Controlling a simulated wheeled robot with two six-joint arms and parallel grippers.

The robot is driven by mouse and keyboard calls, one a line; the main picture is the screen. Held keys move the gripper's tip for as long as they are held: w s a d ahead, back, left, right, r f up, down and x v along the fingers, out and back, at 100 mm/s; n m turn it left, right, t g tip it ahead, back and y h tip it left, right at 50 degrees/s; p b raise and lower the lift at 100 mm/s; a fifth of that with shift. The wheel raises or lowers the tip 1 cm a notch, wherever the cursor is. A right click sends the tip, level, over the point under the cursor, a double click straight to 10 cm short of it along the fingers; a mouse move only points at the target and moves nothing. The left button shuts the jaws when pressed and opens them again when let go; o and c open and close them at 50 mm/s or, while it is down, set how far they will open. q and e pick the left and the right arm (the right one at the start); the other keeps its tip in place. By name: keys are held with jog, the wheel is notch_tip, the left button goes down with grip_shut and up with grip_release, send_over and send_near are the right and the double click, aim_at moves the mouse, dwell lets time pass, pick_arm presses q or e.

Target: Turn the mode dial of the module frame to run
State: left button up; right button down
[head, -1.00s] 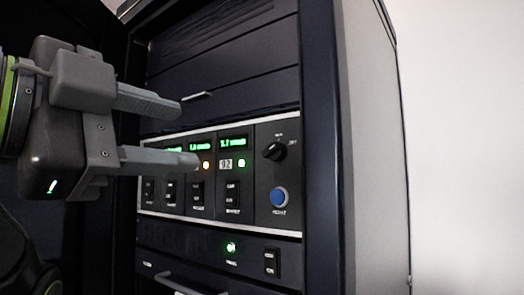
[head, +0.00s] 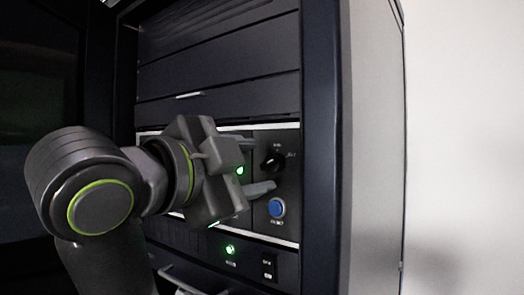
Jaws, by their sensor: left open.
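The module frame (head: 288,238) is a white-edged panel set in a dark rack. Its mode dial (head: 273,161) is a black round knob at the panel's right end, with small labels above and to its right that are too blurred to read. My left gripper (head: 264,167) is open, its two fingers pointing right toward the dial. I cannot tell whether either finger touches the panel or dial. The gripper hides most of the modules to the left. My right gripper is not in view.
A blue button (head: 277,207) sits below the dial. A green light (head: 230,249) and a black switch (head: 268,266) are on the unit below. The rack's right post (head: 322,150) stands just right of the panel. A handle (head: 178,279) sticks out at the bottom.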

aim_at(265, 165)
pick_arm(q)
jog(key=shift+x, duration=1.55)
jog(key=shift+c, duration=0.2)
jog(key=c, duration=0.9)
